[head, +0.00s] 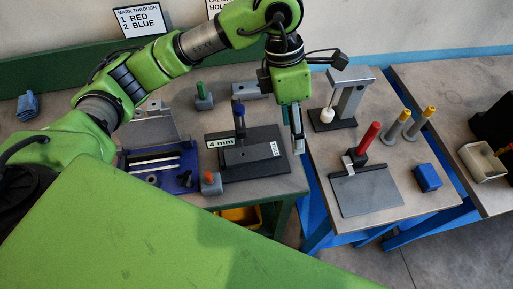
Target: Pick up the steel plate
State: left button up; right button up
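A flat grey plate (366,192) lies on the right table, with a black bar and a grey clamp piece at its back edge beside a red upright handle (368,138). I take it for the steel plate. Another grey sheet (148,124) leans behind the blue fixture at left, partly hidden by my arm. My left gripper (298,138) points down over the gap between the tables, right of the black block and left of the plate. It is seen edge-on, so its opening and any held object are unclear. My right gripper is out of view.
A black block marked 4 mm (255,160) with a blue-topped pin and the blue fixture (160,170) stand on the left table. A grey stand (346,95), yellow-tipped posts (395,125) and a blue block (428,177) surround the plate. A white tray (482,160) sits far right.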

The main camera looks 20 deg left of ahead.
pick_arm(q)
jog(key=w+a+y, duration=0.2)
jog(key=w+a, duration=0.1)
jog(key=a, duration=0.2)
jog(key=p, duration=0.1)
send_over(270, 149)
jog(key=shift+n+t, duration=0.4)
jog(key=f, duration=0.7)
jog(key=shift+w+a+f, duration=0.1)
jog(key=shift+a+f, duration=0.1)
jog(key=shift+f, duration=0.1)
jog(key=f+p, duration=0.1)
jog(key=f, duration=0.2)
jog(key=f+p, duration=0.1)
jog(key=shift+s+d+f+p, duration=0.15)
jog(key=shift+s+f+p, duration=0.1)
jog(key=shift+p, duration=0.05)
jog(key=shift+f, duration=0.55)
jog(key=shift+w, duration=0.1)
grip_shut()
jog(key=shift+r, duration=0.1)
